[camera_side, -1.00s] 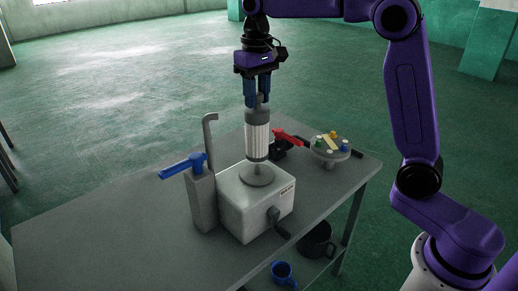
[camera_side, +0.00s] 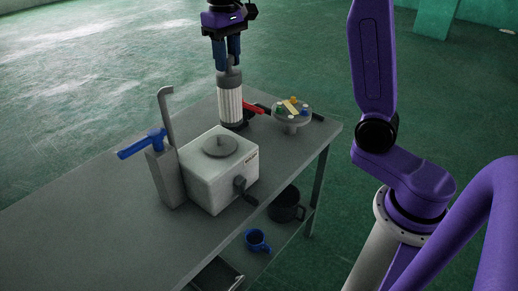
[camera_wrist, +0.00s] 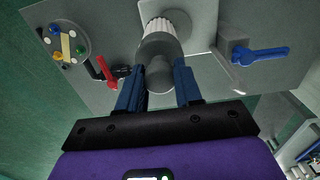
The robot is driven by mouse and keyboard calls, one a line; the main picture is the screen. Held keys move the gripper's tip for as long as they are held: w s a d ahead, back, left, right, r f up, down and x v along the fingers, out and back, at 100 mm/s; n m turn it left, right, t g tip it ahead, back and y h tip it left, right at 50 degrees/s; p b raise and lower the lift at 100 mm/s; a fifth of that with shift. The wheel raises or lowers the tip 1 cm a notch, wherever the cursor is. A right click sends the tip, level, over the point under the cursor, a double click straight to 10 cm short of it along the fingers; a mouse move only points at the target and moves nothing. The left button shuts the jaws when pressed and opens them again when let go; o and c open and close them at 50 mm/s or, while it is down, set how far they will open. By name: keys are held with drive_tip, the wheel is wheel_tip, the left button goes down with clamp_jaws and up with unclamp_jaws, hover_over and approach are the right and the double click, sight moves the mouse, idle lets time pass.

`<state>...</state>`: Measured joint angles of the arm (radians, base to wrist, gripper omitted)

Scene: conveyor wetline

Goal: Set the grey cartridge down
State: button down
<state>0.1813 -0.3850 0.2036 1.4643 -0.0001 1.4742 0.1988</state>
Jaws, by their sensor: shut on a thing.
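The cartridge (camera_side: 231,103) is an upright cylinder with a pale ribbed middle and grey ends. In the side view it appears behind and a little right of the white box's round plate (camera_side: 220,146), and its base is clear of that plate. Whether the base touches anything is unclear. My gripper (camera_side: 228,68) is above it, shut on its narrow top. In the wrist view my gripper (camera_wrist: 160,88) has its fingers on both sides of the grey top knob, with the cartridge (camera_wrist: 160,45) pointing away from the camera.
The white box (camera_side: 218,178) with a dark crank stands on the grey table (camera_side: 90,215). Left of it are a grey post with a blue handle (camera_side: 140,144) and a tall hook. A red lever (camera_side: 253,108) and a round stand with coloured knobs (camera_side: 291,114) are right of the cartridge.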

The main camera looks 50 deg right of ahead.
drive_tip(key=s+d+f, duration=0.4)
drive_tip(key=s+d, duration=0.2)
drive_tip(key=s, duration=0.2)
drive_tip(key=s+d+f, duration=0.5)
drive_tip(key=s+d, duration=0.1)
drive_tip(key=s, duration=0.1)
drive_tip(key=w+d+f, duration=0.2)
drive_tip(key=w+f, duration=1.1)
drive_tip(key=shift+d, duration=0.4)
drive_tip(key=c, duration=0.8)
unclamp_jaws()
drive_tip(key=shift+f, duration=0.15)
drive_tip(key=shift+o, duration=0.2)
